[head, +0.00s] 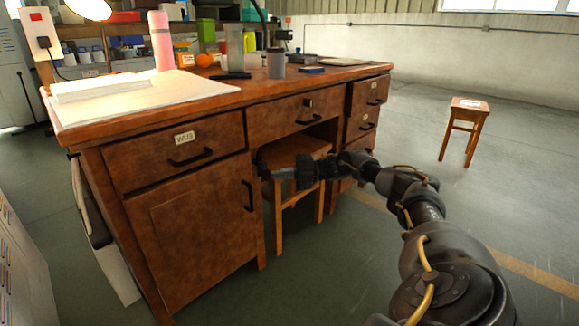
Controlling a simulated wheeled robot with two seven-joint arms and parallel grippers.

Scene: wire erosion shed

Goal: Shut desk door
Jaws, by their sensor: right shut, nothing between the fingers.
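The wooden desk (300,88) stands in front of me with a cluttered top. The door looks flush with the desk front. My right gripper (264,171) is shut and empty, just right of the door's handle, in front of the knee space; I cannot tell whether it touches the desk. My left gripper is not in view.
A wooden stool (300,152) is tucked under the desk behind my right gripper. Another small stool (469,104) stands on open floor at the right. A pale cabinet (22,262) is at the left edge. A white bin-like panel (112,262) stands beside the desk's left side.

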